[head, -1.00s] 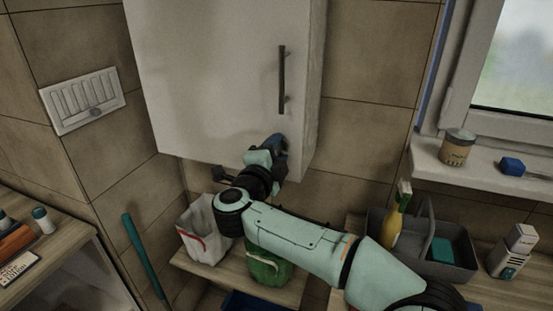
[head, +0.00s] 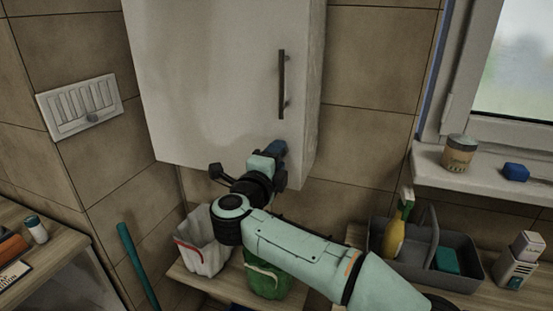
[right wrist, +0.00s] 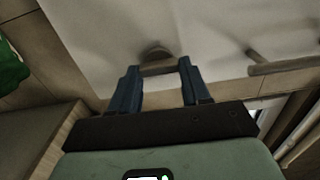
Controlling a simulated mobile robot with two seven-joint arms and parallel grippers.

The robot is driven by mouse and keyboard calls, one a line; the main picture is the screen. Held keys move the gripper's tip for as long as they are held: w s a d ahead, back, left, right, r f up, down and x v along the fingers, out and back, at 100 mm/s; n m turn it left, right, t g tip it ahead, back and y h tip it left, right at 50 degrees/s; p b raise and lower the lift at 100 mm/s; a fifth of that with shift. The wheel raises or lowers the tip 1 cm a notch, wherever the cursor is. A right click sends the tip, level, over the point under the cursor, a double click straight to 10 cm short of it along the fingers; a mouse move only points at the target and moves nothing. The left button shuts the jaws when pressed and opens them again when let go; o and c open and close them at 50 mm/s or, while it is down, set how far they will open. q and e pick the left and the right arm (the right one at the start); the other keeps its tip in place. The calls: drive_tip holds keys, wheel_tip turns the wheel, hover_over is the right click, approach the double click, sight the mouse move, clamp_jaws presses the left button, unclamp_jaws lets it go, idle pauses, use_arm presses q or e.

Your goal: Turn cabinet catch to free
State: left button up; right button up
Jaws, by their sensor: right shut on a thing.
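The white cabinet (head: 215,75) hangs on the tiled wall, its door closed and a dark vertical bar handle (head: 281,85) at its right side. My right gripper (head: 279,148) is at the lower right of the door, below the handle. The catch is hidden behind the gripper in the head view. In the right wrist view the grey catch (right wrist: 156,56) shows on the door between the two blue fingers of my right gripper (right wrist: 157,88), which are shut on it. Its exact angle is hard to tell. My left gripper is not in view.
Below the cabinet, a shelf holds a white bag (head: 200,245), a green bag (head: 265,278) and a grey caddy (head: 462,280) with a yellow bottle (head: 394,235). A can (head: 459,152) and a blue block (head: 515,172) stand on the windowsill. A wall vent (head: 80,107) is at left.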

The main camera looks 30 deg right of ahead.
drive_tip(key=o, duration=1.1)
drive_tip(key=shift+c, duration=0.2)
drive_tip(key=v, duration=1.3)
drive_tip(key=shift+s+b, duration=0.15)
drive_tip(key=shift+b, duration=0.25)
drive_tip(key=shift+a, duration=0.1)
